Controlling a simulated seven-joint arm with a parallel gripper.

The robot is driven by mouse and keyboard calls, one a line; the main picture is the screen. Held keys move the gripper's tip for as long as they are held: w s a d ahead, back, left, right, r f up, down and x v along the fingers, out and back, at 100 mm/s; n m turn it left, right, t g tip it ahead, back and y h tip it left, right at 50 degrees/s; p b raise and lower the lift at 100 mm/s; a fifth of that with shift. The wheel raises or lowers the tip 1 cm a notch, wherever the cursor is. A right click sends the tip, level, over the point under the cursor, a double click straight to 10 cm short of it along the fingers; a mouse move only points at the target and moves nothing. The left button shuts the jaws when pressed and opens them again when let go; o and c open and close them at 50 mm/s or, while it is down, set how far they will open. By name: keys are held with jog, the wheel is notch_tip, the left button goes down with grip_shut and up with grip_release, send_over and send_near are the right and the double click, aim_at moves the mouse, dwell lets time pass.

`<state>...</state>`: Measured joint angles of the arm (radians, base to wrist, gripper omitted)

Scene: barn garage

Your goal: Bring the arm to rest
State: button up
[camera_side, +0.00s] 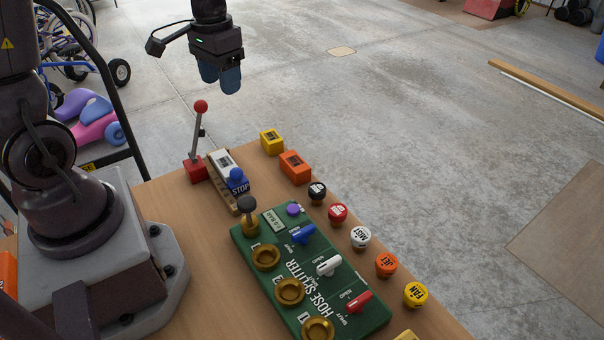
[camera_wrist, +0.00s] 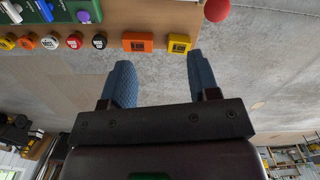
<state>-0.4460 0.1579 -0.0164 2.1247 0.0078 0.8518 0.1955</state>
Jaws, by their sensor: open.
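My gripper (camera_side: 220,78) hangs high in the side view, above and beyond the far edge of the wooden table (camera_side: 161,194). Its blue fingers point down, and nothing is seen between them. In the wrist view my gripper (camera_wrist: 160,83) shows its two blue fingers spread well apart, with only the floor and the table edge behind the gap. It touches nothing on the table. The lever with the red ball (camera_side: 201,107) stands below and left of it in the side view.
A green hose splitter board (camera_side: 300,275) with brass rings and coloured valves lies on the table. A blue stop knob (camera_side: 237,175), a yellow block (camera_side: 271,141), an orange block (camera_side: 295,167) and a row of round labelled knobs (camera_side: 361,237) stand nearby.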

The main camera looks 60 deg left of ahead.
jog(key=s+d+r+m+t, duration=0.2)
jog(key=s+d+r+t, duration=0.3)
jog(key=s+d+r, duration=0.4)
jog(key=d+r, duration=0.2)
jog(key=d, duration=0.2)
jog(key=shift+s+d+r+m, duration=0.2)
jog(key=shift+s+r+m, duration=0.05)
jog(key=shift+m, duration=0.05)
